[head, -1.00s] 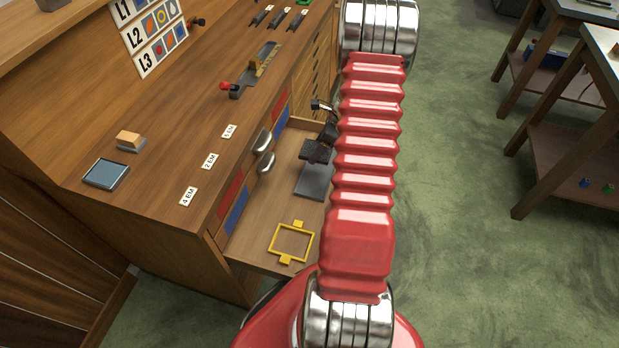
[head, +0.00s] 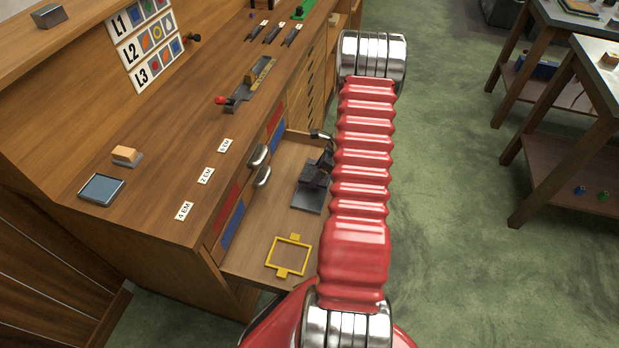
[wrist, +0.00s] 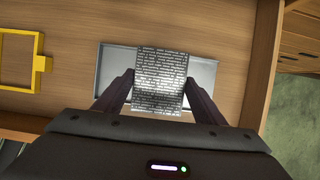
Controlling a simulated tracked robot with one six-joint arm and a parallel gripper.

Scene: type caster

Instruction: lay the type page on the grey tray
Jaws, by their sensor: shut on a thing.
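The type page (wrist: 160,80), a grey block with rows of raised letters, is between the two fingers of my gripper (wrist: 160,92) in the wrist view. My gripper is shut on it. The grey tray (wrist: 207,82) lies behind the page in that view, showing on both sides of it. In the head view the tray (head: 306,200) lies in the open drawer, with my gripper (head: 315,178) over its far part. I cannot tell whether the page touches the tray or hangs just above it.
A yellow frame (head: 281,271) lies in the drawer's near end, left of the tray in the wrist view (wrist: 38,65). The wooden drawer floor (head: 262,226) is bare between them. The bench top (head: 150,190) holds a blue-topped pad (head: 101,189) and labels.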

